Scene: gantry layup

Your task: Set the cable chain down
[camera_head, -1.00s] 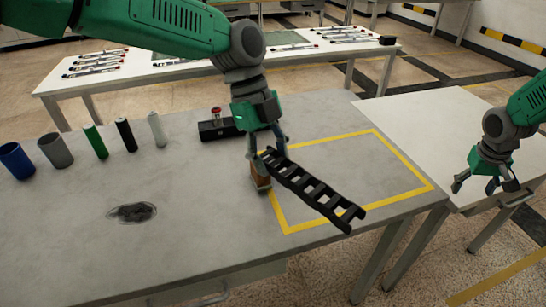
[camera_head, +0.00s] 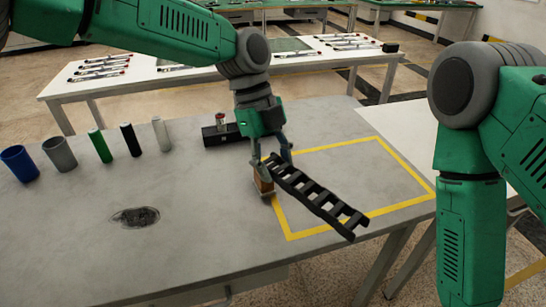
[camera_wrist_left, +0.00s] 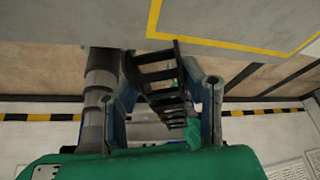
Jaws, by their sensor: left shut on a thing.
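The black cable chain (camera_head: 319,200) looks like a short ladder. My left gripper (camera_head: 274,163) is shut on its far-left end. The chain slants from there toward the lower right over the yellow-outlined area (camera_head: 349,143) of the grey table. Its free end crosses the front yellow line in the picture; I cannot tell whether it touches the table. In the left wrist view, the chain (camera_wrist_left: 158,78) runs between the two fingers (camera_wrist_left: 168,103). My right arm fills the right side of the head view, and its gripper is out of frame.
A small brown block (camera_head: 263,181) stands by the gripper. A black box with a red-topped button (camera_head: 223,133) is behind it. Several cylinders, including a green one (camera_head: 100,146), stand at the left. A dark oval recess (camera_head: 136,217) lies in front of them. A white table (camera_head: 385,117) adjoins at right.

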